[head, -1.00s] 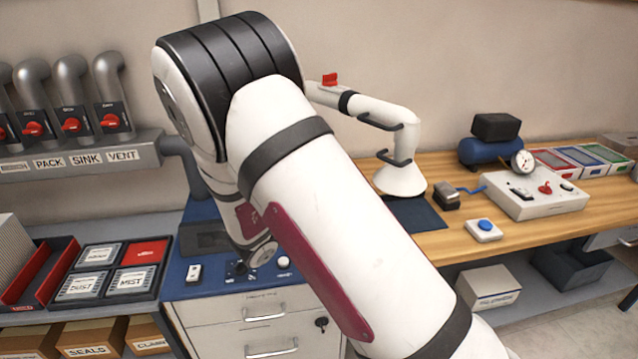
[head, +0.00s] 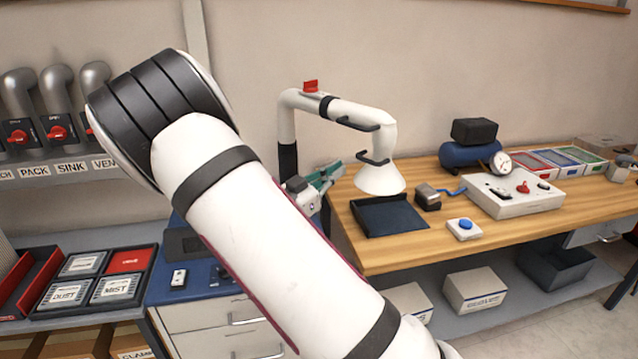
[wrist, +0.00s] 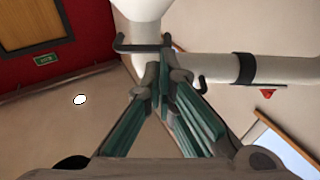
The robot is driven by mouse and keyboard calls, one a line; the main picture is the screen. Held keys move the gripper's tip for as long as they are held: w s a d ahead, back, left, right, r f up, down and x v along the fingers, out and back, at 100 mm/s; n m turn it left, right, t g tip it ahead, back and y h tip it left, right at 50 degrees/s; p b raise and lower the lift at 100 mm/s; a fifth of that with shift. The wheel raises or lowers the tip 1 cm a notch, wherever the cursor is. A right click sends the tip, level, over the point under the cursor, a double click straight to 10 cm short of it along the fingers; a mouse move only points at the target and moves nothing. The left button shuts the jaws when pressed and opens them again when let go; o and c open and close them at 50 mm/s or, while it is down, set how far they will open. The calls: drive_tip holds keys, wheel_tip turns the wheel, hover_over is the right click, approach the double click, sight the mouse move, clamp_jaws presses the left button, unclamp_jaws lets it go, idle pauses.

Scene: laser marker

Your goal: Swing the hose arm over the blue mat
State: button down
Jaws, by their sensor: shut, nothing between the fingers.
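The white hose arm (head: 350,113) rises from a dark post behind the bench, bends right and ends in a white cone hood (head: 380,180). A red knob sits on top, and black handles (head: 374,160) stick out near the hood. My gripper (head: 335,170), with teal fingers, is left of the hood. In the wrist view my fingertips (wrist: 163,72) are together and empty, close to a black handle (wrist: 140,47); contact is unclear.
A small dark box (head: 428,197) and a blue button (head: 465,226) stand right of the mat. A control box (head: 515,193) and blue compressor (head: 470,155) are farther right. A blue-topped cabinet (head: 200,285) stands below my arm.

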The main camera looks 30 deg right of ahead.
approach(374, 159)
drive_tip(key=shift+w+d+r+p, duration=0.15)
drive_tip(key=shift+w+d+r, duration=0.2)
drive_tip(key=shift+w+r, duration=0.25)
drive_tip(key=shift+w+d+r+p, duration=0.15)
drive_tip(key=shift+w+d+r, duration=0.3)
drive_tip(key=shift+r, duration=0.2)
drive_tip(key=d, duration=0.3)
drive_tip(key=d+b, duration=0.1)
drive_tip(key=d, duration=0.2)
drive_tip(key=w+d+b, duration=0.1)
drive_tip(key=d, duration=0.2)
drive_tip(key=shift+d+f, duration=0.15)
drive_tip(key=shift+d, duration=0.55)
